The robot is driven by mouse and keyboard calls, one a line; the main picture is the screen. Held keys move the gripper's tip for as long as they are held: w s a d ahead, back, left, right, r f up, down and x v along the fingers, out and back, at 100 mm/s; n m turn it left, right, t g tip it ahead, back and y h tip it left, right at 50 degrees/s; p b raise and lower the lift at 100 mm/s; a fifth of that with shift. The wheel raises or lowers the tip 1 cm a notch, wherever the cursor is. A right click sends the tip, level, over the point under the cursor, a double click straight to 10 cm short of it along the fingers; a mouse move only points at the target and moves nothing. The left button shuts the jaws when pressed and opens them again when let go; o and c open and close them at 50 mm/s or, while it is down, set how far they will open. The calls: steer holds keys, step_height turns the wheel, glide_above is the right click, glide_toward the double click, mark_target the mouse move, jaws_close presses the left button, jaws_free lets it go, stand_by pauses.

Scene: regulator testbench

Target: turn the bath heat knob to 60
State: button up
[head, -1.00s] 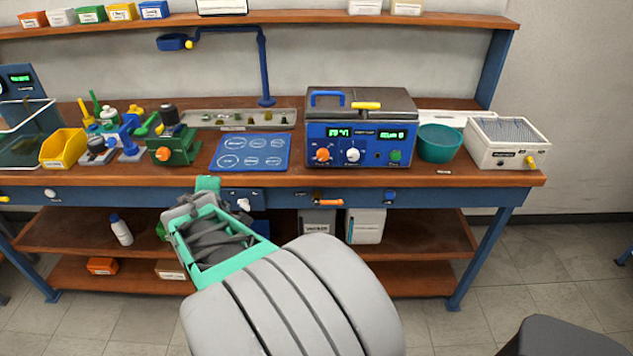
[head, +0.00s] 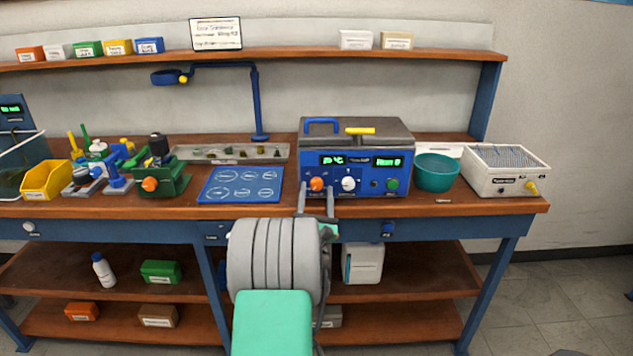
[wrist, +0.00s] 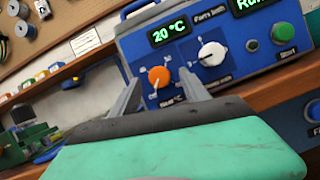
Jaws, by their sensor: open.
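The blue bath unit (head: 357,158) stands on the bench with two lit green displays. An orange knob (head: 317,184) is at the left of its front panel; it also shows in the wrist view (wrist: 159,77) with small scale marks around it. The left display (wrist: 169,33) above it reads 20 °C. A white knob (wrist: 211,54) is to its right. My gripper (head: 316,194) is open in front of the panel, its two fingers spread to the left and right of the orange knob. Contact with the knob cannot be told. The orange knob's exact pointer angle is too small to read.
A green start button (wrist: 285,31) is right of the white knob. A blue mat (head: 240,184) lies left of the unit, and a teal bowl (head: 437,173) stands close on its right. The bench's front edge runs just below the panel.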

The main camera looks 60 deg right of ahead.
steer(key=shift+x, duration=0.75)
steer(key=shift+c, duration=0.4)
jaws_close()
